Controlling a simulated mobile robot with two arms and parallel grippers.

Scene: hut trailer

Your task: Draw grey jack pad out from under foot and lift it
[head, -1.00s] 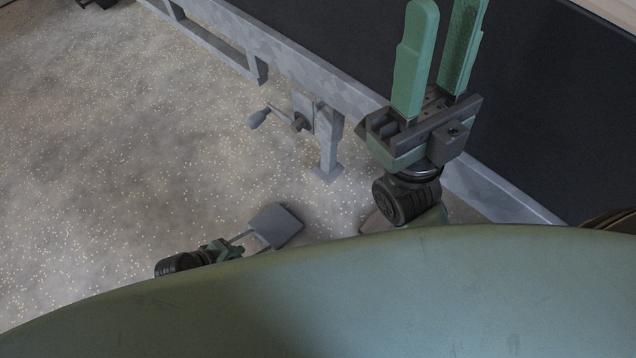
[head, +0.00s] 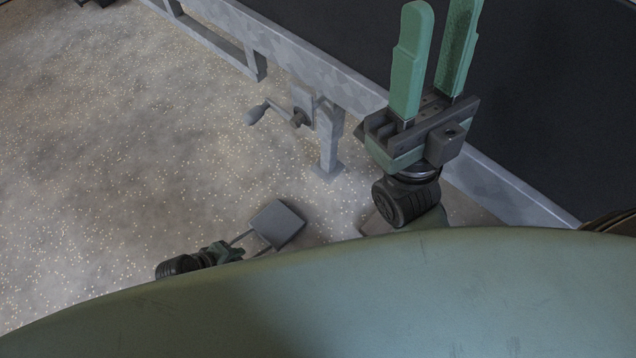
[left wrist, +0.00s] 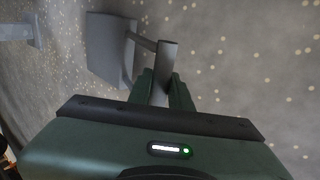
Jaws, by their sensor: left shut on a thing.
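The grey jack pad (head: 277,222) is a square plate with a grey handle toward my left gripper. It is apart from the jack foot (head: 325,169), down and left of it in the head view. My left gripper (head: 232,251) is shut on the pad's handle (left wrist: 160,72); in the left wrist view the pad (left wrist: 108,48) stands out beyond the fingers. Whether the pad is clear of the floor I cannot tell for sure. My right gripper (head: 440,45) is raised, fingers apart and empty.
The trailer's grey frame rail (head: 300,62) runs diagonally across the head view above the jack. A crank handle (head: 257,114) sticks out left from the jack. The speckled floor (head: 110,150) to the left is open.

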